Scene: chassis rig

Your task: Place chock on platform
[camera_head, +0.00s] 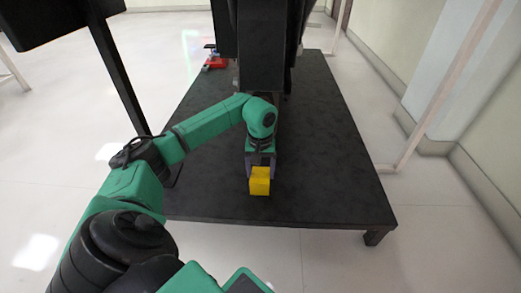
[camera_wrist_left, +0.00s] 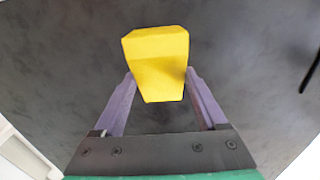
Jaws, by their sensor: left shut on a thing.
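The yellow chock (camera_head: 260,181) is at the tip of my left gripper (camera_head: 260,168), over the front part of the black platform (camera_head: 335,180). In the left wrist view the chock (camera_wrist_left: 158,62) sits between the two purple fingers of my left gripper (camera_wrist_left: 160,85), which are shut on it. The dark platform surface (camera_wrist_left: 60,80) fills the background there. I cannot tell whether the chock touches the platform. My right gripper does not show in either view.
A large black structure (camera_head: 262,50) stands at the back of the platform. A small red object (camera_head: 215,62) lies at the platform's far left. A pale frame post (camera_head: 445,90) rises to the right. The platform's right half is clear.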

